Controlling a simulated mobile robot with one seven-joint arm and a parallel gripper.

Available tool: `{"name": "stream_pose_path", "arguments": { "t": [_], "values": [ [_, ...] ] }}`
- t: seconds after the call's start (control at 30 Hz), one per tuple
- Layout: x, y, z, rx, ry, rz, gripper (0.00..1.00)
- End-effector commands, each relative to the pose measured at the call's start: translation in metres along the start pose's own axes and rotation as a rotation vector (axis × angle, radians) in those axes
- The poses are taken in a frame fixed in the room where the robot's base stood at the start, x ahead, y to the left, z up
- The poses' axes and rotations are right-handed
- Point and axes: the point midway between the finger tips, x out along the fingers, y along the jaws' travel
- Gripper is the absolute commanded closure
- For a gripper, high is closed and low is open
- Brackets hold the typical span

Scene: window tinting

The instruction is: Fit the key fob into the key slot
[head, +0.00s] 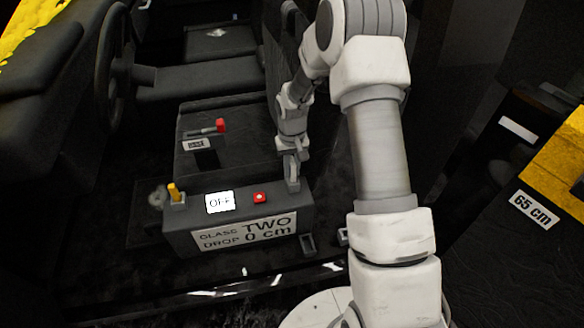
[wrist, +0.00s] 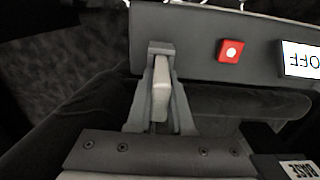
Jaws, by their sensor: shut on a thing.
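My gripper (head: 292,152) points down over the right end of a dark console (head: 180,240) in the head view. In the wrist view, my gripper's two grey fingers (wrist: 161,92) are shut on a light grey key fob (wrist: 162,78). The fob's far end meets or overlaps a small grey block on the console, which looks like the key slot (wrist: 160,46). The slot block also shows at the console's right end in the head view (head: 293,186). I cannot tell whether the fob is inside the slot or just against it; the contact is hidden.
A steering wheel (head: 110,65) and seats are at the left.

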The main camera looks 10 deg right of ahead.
Motion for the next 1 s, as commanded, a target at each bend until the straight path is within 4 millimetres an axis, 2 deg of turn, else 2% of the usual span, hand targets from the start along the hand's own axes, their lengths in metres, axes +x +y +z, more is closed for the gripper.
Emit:
{"name": "stream_pose_path", "arguments": {
  "t": [0.3, 0.33, 0.5, 0.53, 0.83, 1.0],
  "values": [
    [0.009, 0.0, 0.0, 0.0, 0.0, 0.0, 1.0],
    [0.009, 0.0, 0.0, 0.0, 0.0, 0.0, 0.79],
    [0.008, 0.0, 0.0, 0.0, 0.0, 0.0, 0.48],
    [0.008, 0.0, 0.0, 0.0, 0.0, 0.0, 0.46],
    [0.007, 0.0, 0.0, 0.0, 0.0, 0.0, 0.46],
    [-0.012, 0.0, -0.001, 0.0, 0.002, 0.001, 0.46]
  ]
}}
